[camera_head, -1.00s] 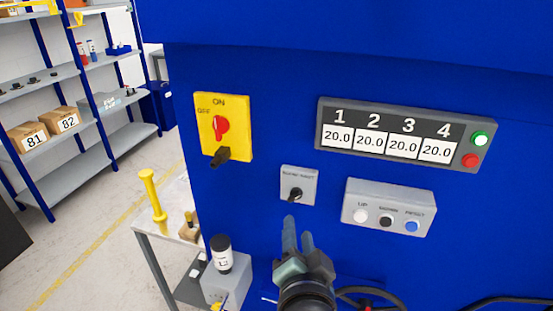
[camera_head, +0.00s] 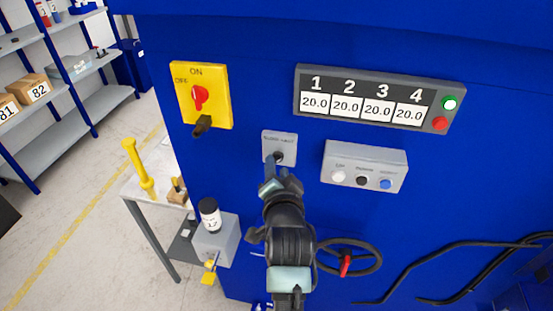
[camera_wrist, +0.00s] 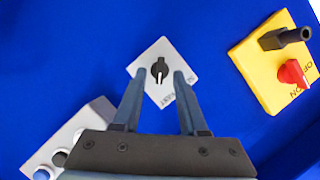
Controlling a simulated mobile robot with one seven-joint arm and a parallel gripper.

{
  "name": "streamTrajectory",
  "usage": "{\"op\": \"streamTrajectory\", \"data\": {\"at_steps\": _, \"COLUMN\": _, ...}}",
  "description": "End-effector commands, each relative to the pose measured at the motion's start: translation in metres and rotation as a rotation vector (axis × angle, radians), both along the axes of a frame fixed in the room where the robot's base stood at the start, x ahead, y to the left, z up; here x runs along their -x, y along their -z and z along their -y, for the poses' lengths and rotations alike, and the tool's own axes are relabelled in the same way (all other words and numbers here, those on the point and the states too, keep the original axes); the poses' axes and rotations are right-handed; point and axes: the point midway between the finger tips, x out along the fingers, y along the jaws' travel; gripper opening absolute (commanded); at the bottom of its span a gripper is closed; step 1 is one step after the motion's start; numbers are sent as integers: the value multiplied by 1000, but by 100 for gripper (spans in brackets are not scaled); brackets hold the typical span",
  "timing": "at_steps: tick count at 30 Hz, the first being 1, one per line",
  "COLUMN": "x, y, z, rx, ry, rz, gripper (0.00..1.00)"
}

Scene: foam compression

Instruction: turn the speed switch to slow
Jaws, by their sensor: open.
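The speed switch is a black knob (camera_wrist: 160,70) with a pale pointer line on a small grey plate (camera_wrist: 165,50). In the head view the plate (camera_head: 286,139) is on the blue machine front, below and left of the number display, and my gripper partly hides its lower part and the knob. My gripper (camera_wrist: 160,75) is open. In the wrist view its two fingers stand on either side of the knob, apart from it in the picture; whether the tips reach its depth I cannot tell. In the head view my gripper (camera_head: 273,165) points up at the plate.
A yellow ON/OFF plate (camera_head: 215,107) with a red switch and black handle is to the left. A grey button box (camera_head: 364,167) is close on the right. A display (camera_head: 380,86) is above. A handwheel (camera_head: 370,262) sits below right.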

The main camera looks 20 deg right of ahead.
Motion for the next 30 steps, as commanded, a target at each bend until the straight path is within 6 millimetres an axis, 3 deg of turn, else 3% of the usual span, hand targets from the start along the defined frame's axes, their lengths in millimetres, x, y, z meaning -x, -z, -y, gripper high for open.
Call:
{"op": "streamTrajectory", "data": {"at_steps": 7, "x": -19, "y": 5, "z": 6, "rx": 0, "ry": 0, "rz": 0, "gripper": 42}}
{"op": "streamTrajectory", "data": {"at_steps": 19, "x": -23, "y": 7, "z": 7, "rx": 1, "ry": 0, "rz": 1, "gripper": 42}}
{"op": "streamTrajectory", "data": {"at_steps": 26, "x": -23, "y": 7, "z": 7, "rx": 1, "ry": 0, "rz": 0, "gripper": 2}}
{"op": "streamTrajectory", "data": {"at_steps": 30, "x": -23, "y": 7, "z": 7, "rx": 1, "ry": 0, "rz": 0, "gripper": 0}}
